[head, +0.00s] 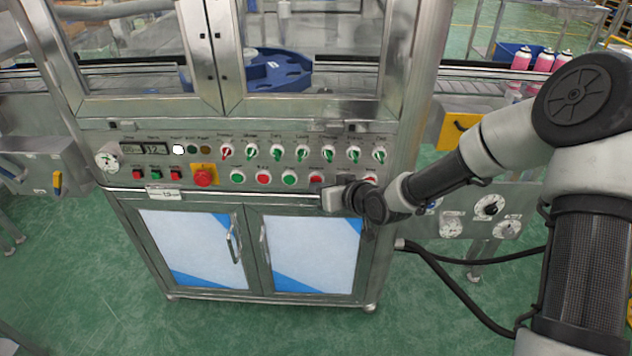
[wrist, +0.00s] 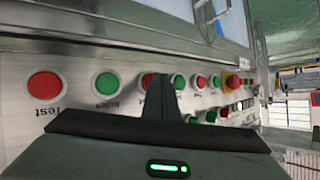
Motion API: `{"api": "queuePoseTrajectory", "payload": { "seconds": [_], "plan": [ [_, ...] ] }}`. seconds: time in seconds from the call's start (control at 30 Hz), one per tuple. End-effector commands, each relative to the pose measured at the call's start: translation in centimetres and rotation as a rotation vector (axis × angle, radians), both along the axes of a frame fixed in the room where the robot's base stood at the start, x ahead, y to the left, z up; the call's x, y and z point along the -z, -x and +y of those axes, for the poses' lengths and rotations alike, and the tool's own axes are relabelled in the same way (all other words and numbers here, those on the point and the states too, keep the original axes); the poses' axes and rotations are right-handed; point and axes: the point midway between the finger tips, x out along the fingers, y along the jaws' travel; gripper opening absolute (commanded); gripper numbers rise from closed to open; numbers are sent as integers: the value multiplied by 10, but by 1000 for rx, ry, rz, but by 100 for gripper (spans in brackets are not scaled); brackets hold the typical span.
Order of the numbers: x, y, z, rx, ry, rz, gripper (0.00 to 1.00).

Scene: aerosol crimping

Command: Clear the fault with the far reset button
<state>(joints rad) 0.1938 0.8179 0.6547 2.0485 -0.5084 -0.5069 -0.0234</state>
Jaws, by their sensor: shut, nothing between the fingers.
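The machine's control panel (head: 215,165) faces me, with a lower row of round red and green buttons under a row of green and red selector knobs. I cannot tell which is the far reset button; most labels are too small to read. My gripper (head: 328,185) is at the panel's right part, low by the button row. In the wrist view my gripper (wrist: 163,80) is shut and empty, its fingers partly covering a red button (wrist: 147,82). A green button (wrist: 107,83) and a red button labelled Test (wrist: 45,85) are left of the fingers. Contact cannot be told.
A red mushroom button on a yellow plate (head: 203,176) and small square buttons (head: 155,175) are at the panel's left. A metal rail (head: 250,192) runs below the buttons. Cabinet doors with handles (head: 234,242) are beneath. Glazed guards stand above.

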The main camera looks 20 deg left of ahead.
Motion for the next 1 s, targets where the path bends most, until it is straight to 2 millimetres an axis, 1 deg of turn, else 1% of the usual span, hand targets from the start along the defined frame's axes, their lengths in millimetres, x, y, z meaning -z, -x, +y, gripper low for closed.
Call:
{"api": "queuePoseTrajectory", "payload": {
  "seconds": [0.1,0.2,0.53,1.0],
  "plan": [
    [0,7,-2,-1,2,1,0],
    [0,10,-3,0,2,0,0],
    [0,12,-3,0,2,1,0],
    [1,54,-14,0,3,2,0]
  ]
}}
